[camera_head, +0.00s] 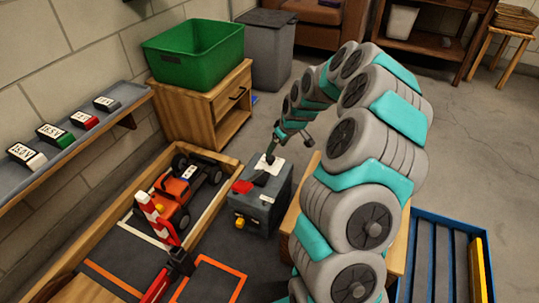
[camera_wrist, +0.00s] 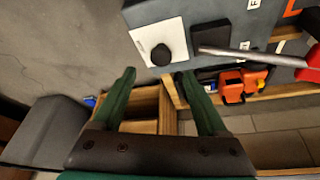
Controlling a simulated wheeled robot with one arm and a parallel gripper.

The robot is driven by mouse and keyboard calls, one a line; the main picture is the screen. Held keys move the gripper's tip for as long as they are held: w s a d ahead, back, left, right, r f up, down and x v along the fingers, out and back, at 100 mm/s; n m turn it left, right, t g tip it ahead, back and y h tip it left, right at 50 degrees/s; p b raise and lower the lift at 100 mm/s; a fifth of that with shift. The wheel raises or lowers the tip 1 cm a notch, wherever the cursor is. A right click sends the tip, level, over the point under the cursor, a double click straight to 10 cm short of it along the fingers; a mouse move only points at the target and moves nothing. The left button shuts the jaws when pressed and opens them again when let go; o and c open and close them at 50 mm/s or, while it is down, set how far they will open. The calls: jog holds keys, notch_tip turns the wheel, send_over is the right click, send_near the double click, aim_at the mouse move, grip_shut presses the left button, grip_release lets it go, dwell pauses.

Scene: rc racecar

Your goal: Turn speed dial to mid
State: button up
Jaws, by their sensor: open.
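The speed dial (camera_wrist: 161,54) is a round black knob on a white plate (camera_wrist: 142,38), on top of a grey control box (camera_head: 262,205). In the wrist view the knob lies just beyond my open fingertips (camera_wrist: 157,76), roughly centred between them. The fingers are apart with nothing between them; I cannot tell whether they touch the knob. In the head view my gripper (camera_head: 271,152) is over the white plate (camera_head: 274,168) and hides part of it. The dial's pointer and markings cannot be read.
On the box, a metal lever (camera_wrist: 245,53) with a red handle (camera_wrist: 311,68) extends right of the dial in the wrist view. An orange racecar (camera_head: 180,192) sits in the wooden-walled track left of the box. A wooden cabinet (camera_head: 203,107) with a green bin (camera_head: 195,53) stands behind.

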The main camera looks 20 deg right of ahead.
aim_at(271, 158)
jog(key=x, duration=0.7)
jog(key=shift+b, duration=0.4)
jog(key=shift+c, duration=0.3)
grip_shut()
